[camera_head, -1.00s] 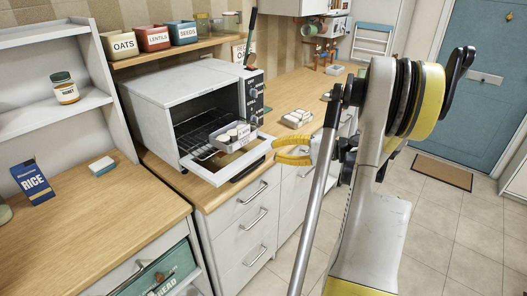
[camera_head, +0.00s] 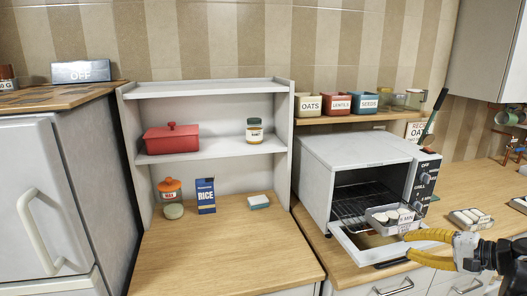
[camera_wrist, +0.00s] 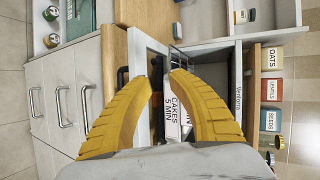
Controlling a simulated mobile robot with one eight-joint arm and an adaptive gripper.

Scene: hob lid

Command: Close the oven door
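The white countertop oven (camera_head: 350,160) stands with its door (camera_head: 352,250) folded down, roughly level, with a dark handle at its front. A grey tray (camera_head: 378,224) of pale round cakes sits at the oven mouth, partly out over the door. My yellow gripper (camera_head: 404,246) is at the door's front right corner, its fingertips apart. Whether they touch the door is unclear. In the wrist view the gripper (camera_wrist: 164,77) has a gap between its tips, with the tray's "CAKES 5 MIN" label (camera_wrist: 173,112) showing behind them.
An open shelf unit (camera_head: 210,145) with a red dish and a honey jar stands left of the oven. A rice box (camera_head: 206,196) and sponge (camera_head: 258,202) sit on the wooden counter. Another tray (camera_head: 470,218) lies right of the oven. Drawers with bar handles are below.

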